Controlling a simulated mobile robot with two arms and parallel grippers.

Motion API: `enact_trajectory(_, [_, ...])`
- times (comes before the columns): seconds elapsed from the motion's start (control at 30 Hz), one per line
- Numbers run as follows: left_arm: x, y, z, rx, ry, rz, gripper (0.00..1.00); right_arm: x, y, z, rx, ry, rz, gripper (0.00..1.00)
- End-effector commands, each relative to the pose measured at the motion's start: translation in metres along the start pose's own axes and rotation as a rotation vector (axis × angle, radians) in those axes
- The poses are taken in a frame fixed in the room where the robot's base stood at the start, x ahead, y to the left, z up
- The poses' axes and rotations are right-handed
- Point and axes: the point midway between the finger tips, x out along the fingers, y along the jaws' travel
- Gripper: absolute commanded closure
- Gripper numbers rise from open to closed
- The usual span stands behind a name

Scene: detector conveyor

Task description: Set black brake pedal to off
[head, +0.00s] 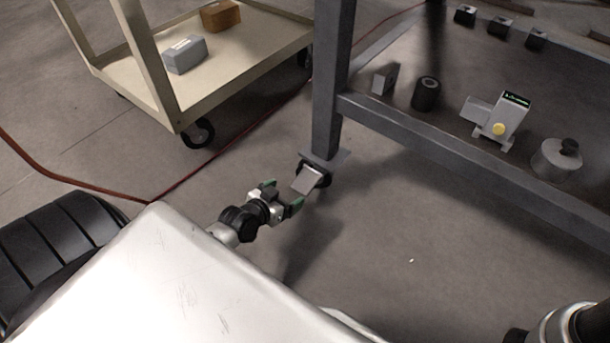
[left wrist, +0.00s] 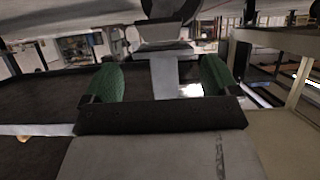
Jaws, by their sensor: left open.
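A caster with a dark wheel (head: 318,170) stands under the near leg of the dark metal table. A light grey, tilted plate (head: 307,181) sticks out from it toward my gripper. It looks like the brake pedal, though grey rather than black. My left gripper (head: 284,195), with green finger pads, is open just in front of the plate. In the left wrist view, a pale grey plate (left wrist: 165,76) shows between the open green fingers (left wrist: 160,82). I cannot tell whether they touch it. My right gripper is not in view.
The table's lower shelf (head: 450,150) holds a black cylinder (head: 425,94), a grey device with a yellow button (head: 499,129) and a round weight (head: 557,158). A beige cart (head: 235,60) stands at the upper left. A red cable (head: 90,190) crosses the floor. Floor right of the caster is clear.

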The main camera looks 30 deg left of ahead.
Motion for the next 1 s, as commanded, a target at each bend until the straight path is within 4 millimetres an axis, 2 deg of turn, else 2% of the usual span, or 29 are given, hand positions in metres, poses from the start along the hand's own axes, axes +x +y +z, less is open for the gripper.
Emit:
enact_trajectory(0.3, [0.061,0.000,0.005,-0.003,0.003,-0.002,0.11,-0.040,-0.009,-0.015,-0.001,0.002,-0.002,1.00])
enact_trajectory(0.5, [0.089,0.000,0.004,-0.003,0.001,-0.001,0.11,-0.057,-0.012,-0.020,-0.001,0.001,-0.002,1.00])
enact_trajectory(0.7, [0.100,0.000,0.001,-0.002,-0.001,-0.001,0.11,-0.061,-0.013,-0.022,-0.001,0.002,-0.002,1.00])
enact_trajectory(0.93, [0.099,0.000,0.000,-0.002,-0.002,-0.001,0.11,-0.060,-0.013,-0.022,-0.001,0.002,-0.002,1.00])
enact_trajectory(0.97, [0.099,0.000,0.000,-0.002,-0.002,-0.001,0.12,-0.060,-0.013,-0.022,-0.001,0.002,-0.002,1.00])
enact_trajectory(1.0, [0.099,0.000,0.000,-0.002,-0.002,-0.001,0.18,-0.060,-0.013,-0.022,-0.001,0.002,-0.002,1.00])
